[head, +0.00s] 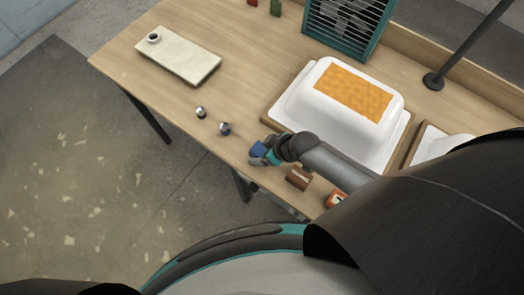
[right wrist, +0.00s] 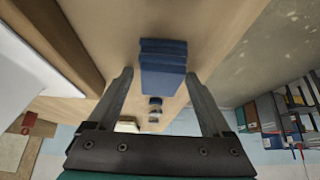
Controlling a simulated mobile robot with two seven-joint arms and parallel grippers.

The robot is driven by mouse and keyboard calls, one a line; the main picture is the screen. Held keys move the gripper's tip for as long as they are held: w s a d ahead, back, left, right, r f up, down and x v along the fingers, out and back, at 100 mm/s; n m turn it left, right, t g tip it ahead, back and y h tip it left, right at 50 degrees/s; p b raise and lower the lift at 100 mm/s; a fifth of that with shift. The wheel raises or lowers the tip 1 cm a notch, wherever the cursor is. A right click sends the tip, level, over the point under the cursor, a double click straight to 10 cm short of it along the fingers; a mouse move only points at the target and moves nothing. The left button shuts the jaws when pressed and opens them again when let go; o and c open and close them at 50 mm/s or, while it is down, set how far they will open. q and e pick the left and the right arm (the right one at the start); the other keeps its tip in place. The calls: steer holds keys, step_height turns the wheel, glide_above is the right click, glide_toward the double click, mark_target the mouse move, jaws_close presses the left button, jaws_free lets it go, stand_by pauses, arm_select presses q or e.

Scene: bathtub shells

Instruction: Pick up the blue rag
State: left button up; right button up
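The blue rag (head: 258,148) is a small folded block near the front edge of the wooden table in the head view. In the right wrist view the blue rag (right wrist: 163,68) shows as stacked dark-blue layers. My right gripper (head: 264,156) is at the rag, partly hidden by its own wrist. In the right wrist view my right gripper (right wrist: 159,76) has its fingers spread wide, with the rag in line between the tips. A gap shows on the left; the right finger is close to the rag, and contact cannot be told. My left gripper is not in view.
A white tub shell (head: 305,100) with an orange patch sits behind my right gripper. Two metal knobs (head: 224,128) lie left of the rag. A brown block (head: 299,178) and an orange-brown item (head: 336,199) sit right along the front edge. A pale board (head: 180,62) lies far left.

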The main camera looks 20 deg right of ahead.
mark_target(262, 151)
steer(key=c, duration=1.2)
steer(key=shift+r, duration=0.15)
steer(key=shift+r+p, duration=0.3)
steer(key=shift+r, duration=0.25)
step_height(262, 151, up, 19)
steer(key=p, duration=0.4)
steer(key=shift+f, duration=0.15)
